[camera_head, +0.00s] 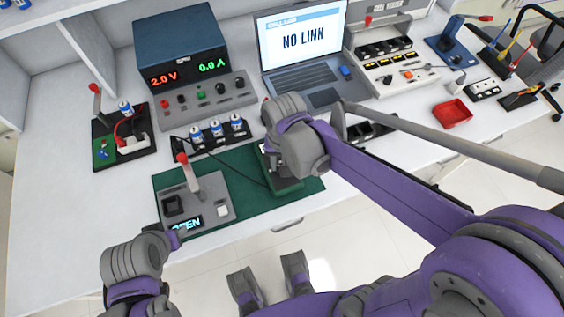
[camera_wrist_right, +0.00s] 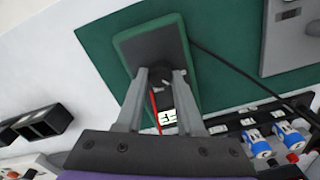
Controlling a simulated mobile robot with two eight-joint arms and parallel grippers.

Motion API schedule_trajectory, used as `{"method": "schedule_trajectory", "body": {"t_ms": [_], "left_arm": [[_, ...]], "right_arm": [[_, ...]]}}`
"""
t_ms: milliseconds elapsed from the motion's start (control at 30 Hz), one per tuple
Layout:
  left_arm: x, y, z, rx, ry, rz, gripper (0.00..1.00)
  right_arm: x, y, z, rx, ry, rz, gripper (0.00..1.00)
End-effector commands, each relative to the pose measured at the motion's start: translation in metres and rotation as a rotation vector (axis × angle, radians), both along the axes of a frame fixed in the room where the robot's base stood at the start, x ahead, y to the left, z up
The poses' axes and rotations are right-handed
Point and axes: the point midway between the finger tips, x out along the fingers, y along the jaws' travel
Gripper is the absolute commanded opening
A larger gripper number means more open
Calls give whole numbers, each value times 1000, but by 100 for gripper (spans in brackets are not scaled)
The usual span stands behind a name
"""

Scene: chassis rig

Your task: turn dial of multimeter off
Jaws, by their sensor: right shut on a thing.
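The multimeter (camera_wrist_right: 150,45) is a green-cased device with a dark face. It lies on the green mat (camera_wrist_right: 92,35). In the head view the multimeter (camera_head: 289,188) is mostly hidden under my right wrist. My right gripper (camera_wrist_right: 166,74) is over its face, fingers pointing at the dark dial (camera_wrist_right: 178,76), and is shut on that dial. The fingers cover much of the dial. A small white display (camera_wrist_right: 166,117) shows between the fingers with letters that look like "FF", partly covered.
A grey box (camera_head: 197,204) with a lever and an "OPEN" display stands left on the mat. Behind are a battery rack (camera_head: 213,137), a power supply (camera_head: 181,50) and a laptop (camera_head: 303,83) reading "NO LINK". A red tray (camera_head: 452,113) sits right. A black cable runs beside the multimeter.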

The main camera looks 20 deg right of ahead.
Motion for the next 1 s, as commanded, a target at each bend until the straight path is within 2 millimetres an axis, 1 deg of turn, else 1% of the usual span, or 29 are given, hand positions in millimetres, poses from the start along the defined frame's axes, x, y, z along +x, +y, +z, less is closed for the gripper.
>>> {"method": "schedule_trajectory", "body": {"t_ms": [200, 500, 733, 1000], "left_arm": [[0, 0, 2, 0, -1, 0, 50], [0, 0, 3, 0, -1, 0, 50], [0, 0, 4, 0, -1, 0, 50], [0, 0, 4, 0, -1, 0, 50]], "right_arm": [[1, 0, 1, 0, -1, 185, 0], [1, 0, 0, 0, 0, 388, 0], [1, 1, 0, 0, 0, 474, 0], [1, 1, 0, 0, 0, 505, 0]]}}
